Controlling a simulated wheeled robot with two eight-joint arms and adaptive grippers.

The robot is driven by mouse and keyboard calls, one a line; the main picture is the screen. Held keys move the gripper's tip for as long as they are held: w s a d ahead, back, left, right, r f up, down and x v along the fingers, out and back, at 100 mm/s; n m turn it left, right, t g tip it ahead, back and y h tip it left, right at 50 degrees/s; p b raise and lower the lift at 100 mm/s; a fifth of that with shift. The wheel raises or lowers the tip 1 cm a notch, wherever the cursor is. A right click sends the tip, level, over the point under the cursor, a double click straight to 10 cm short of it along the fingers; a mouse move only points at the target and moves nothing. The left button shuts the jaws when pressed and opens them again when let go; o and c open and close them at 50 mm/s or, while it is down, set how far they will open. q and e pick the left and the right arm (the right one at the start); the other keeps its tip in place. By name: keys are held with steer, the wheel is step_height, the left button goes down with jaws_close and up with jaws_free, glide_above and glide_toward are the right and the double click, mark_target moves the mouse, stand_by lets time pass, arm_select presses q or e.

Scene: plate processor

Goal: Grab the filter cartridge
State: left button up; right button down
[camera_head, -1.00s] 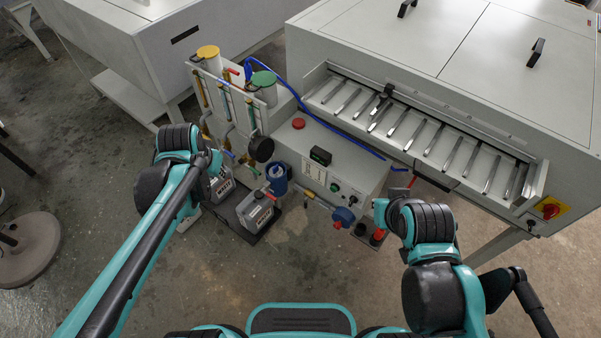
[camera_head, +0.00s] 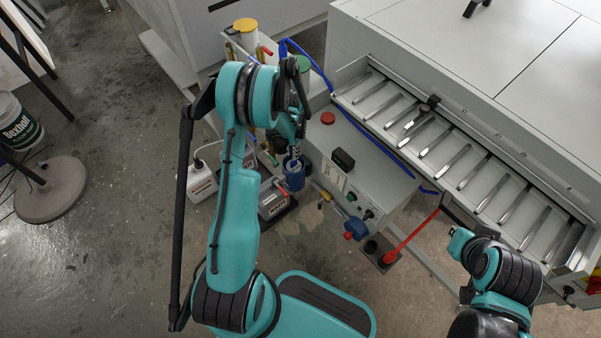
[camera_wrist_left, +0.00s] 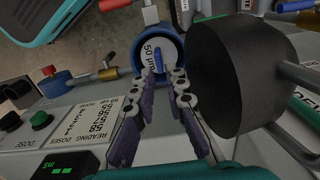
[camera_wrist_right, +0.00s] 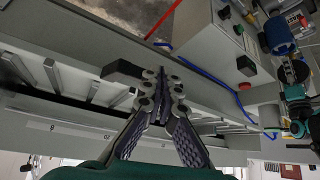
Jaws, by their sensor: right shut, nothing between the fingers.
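The filter cartridge looks to be the blue round part with a white "50 µm" label (camera_wrist_left: 150,50) in the left wrist view. It also shows as a blue cylinder (camera_head: 293,174) in the head view, below my left wrist. My left gripper (camera_wrist_left: 164,75) has its fingertips apart, at the near edge of the blue part with its raised blue bar just beyond; contact cannot be told. In the head view my left gripper (camera_head: 294,151) is mostly hidden by its arm. My right gripper (camera_wrist_right: 155,76) is shut and empty near the slotted tray.
A large black cylinder (camera_wrist_left: 242,75) stands close right of my left fingers. A control box (camera_head: 365,165) with a red button (camera_head: 327,118) is beside the cartridge. The slotted tray (camera_head: 460,160) lies right. A red rod (camera_head: 412,238) stands in a black holder.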

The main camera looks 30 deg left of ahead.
mark_target(294, 162)
arm_select(q)
step_height(294, 162, down, 6)
steer(key=b, duration=0.3)
steer(key=shift+f, duration=0.25)
steer(key=shift+s, duration=0.1)
jaws_close()
steer(key=shift+r, duration=0.1)
